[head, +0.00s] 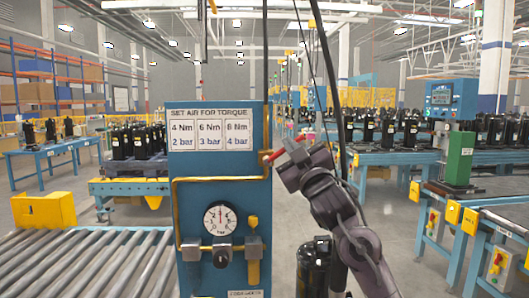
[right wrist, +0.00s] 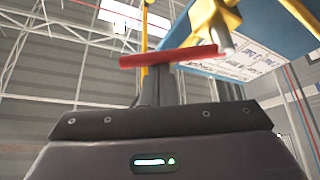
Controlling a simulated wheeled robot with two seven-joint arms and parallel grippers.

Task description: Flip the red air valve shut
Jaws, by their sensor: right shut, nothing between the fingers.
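The red valve handle (head: 276,154) sits at the right edge of the blue panel (head: 222,125), at the end of the yellow pipe (head: 220,179). My right gripper (head: 286,164) is just right of the handle, shut and empty. In the right wrist view the red handle (right wrist: 168,57) lies crosswise in front of the fingertips (right wrist: 160,90), with the yellow valve body (right wrist: 208,18) at its right end. I cannot tell whether the fingers touch the handle. Part of the handle and valve is hidden behind the gripper in the head view. My left gripper is not in view.
The panel carries a torque sign (head: 209,126) and a pressure gauge (head: 220,218). A regulator knob (head: 222,257) is below it. A roller conveyor (head: 75,262) is at left. A black compressor (head: 313,266) stands below my right arm. A dark hose hangs beside my arm.

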